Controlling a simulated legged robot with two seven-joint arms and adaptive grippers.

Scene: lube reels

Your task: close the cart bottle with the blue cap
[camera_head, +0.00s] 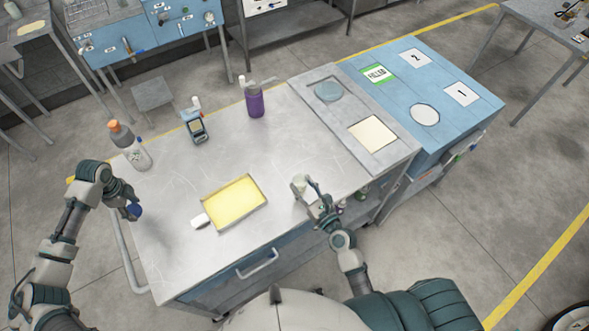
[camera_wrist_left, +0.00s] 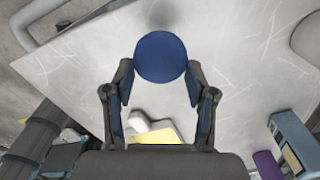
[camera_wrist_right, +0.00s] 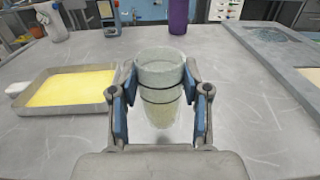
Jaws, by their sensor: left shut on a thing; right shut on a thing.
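The blue cap (camera_wrist_left: 160,57) is held between the fingers of my left gripper (camera_wrist_left: 160,75), which is shut on it. In the head view the cap (camera_head: 134,210) shows as a small blue disc above the left part of the cart top. My right gripper (camera_wrist_right: 160,100) is shut on a pale translucent bottle (camera_wrist_right: 160,80) with dark rings. The bottle looks upright and its top is open, with no cap on it. In the head view the bottle (camera_head: 299,184) is partly hidden by my right gripper (camera_head: 308,190). The two grippers are well apart.
The metal cart top (camera_head: 170,240) carries a tray with yellow contents (camera_head: 235,202) between the grippers. A white bottle with an orange top (camera_head: 130,146), a blue device (camera_head: 196,127) and a purple bottle (camera_head: 255,102) stand farther back. Blue panels (camera_head: 420,90) lie right.

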